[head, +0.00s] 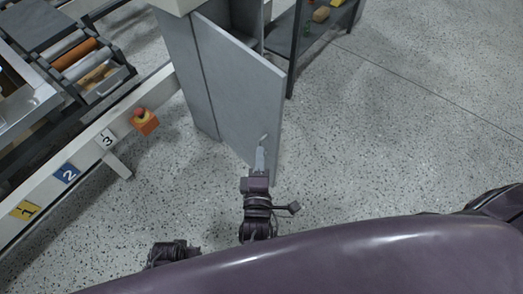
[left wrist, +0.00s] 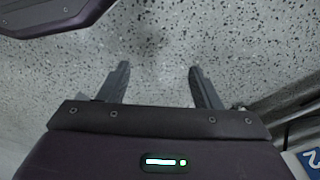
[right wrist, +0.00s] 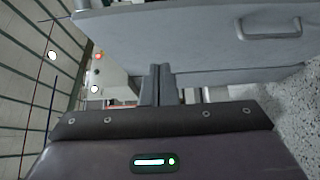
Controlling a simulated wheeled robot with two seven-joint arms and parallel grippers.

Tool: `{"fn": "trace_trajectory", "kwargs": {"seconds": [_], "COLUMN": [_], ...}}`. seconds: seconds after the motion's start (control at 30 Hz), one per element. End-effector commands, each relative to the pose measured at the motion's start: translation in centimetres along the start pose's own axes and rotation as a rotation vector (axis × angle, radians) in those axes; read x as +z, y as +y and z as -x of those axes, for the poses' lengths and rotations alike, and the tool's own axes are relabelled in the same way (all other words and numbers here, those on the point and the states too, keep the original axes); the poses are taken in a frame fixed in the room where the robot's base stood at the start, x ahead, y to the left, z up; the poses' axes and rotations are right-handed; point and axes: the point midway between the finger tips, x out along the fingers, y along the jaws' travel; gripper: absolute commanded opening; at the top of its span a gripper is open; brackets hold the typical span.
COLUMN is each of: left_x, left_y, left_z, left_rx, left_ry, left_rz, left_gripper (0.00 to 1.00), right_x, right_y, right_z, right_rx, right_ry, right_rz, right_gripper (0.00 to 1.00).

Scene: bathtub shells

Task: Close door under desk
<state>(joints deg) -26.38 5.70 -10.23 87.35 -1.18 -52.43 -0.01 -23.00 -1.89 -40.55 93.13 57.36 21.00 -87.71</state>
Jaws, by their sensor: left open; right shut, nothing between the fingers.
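The grey cabinet door (head: 238,88) stands open in the head view, swung out from the cabinet (head: 184,70). A small handle (head: 264,138) sits near its lower free edge. My right gripper (head: 261,150) is at the door's lower part, close to the handle; contact cannot be told. In the right wrist view the door (right wrist: 170,38) spans the top, with its handle (right wrist: 271,29) at upper right. There the right gripper (right wrist: 161,70) is shut and empty, left of the handle. My left gripper (left wrist: 157,72) is open and empty above the floor in the left wrist view.
A conveyor frame with numbered labels (head: 67,173) and an orange-red button box (head: 144,121) runs along the left. A dark shelf (head: 300,40) with small items stands behind the door. Speckled floor (head: 380,130) is clear to the right.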

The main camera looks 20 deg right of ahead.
Motion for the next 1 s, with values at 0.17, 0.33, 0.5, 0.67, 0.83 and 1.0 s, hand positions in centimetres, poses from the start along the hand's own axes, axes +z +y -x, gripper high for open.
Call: {"fn": "trace_trajectory", "kwargs": {"seconds": [0.17, 0.33, 0.5, 0.67, 0.83, 1.0], "left_x": [-0.5, -0.9, -1.2, -1.3, -1.3, -1.3], "left_y": [0.2, 0.4, 0.5, 0.5, 0.5, 0.5], "left_z": [0.7, 1.8, 2.5, 2.6, 2.7, 2.7], "left_rx": [0.003, 0.006, 0.008, 0.008, 0.008, 0.008], "left_ry": [-0.001, -0.004, -0.007, -0.008, -0.009, -0.009], "left_rz": [-0.004, -0.009, -0.012, -0.012, -0.013, -0.013], "left_gripper": [0.58, 0.58, 0.58, 0.58, 0.58, 0.58], "right_x": [0.0, 0.0, 1.2, 2.4, 2.9, 2.9], "right_y": [0.0, -0.1, -0.1, -0.1, -0.1, -0.1], "right_z": [-3.7, -7.4, -9.9, -11.1, -11.5, -11.5], "right_rx": [0.004, 0.002, -0.001, -0.002, -0.002, -0.002], "right_ry": [-0.001, 0.0, 0.001, 0.001, 0.002, 0.002], "right_rz": [0.0, 0.0, 0.002, 0.0, -0.001, -0.001], "right_gripper": [0.0, 0.0, 0.0, 0.0, 0.0, 0.0]}}
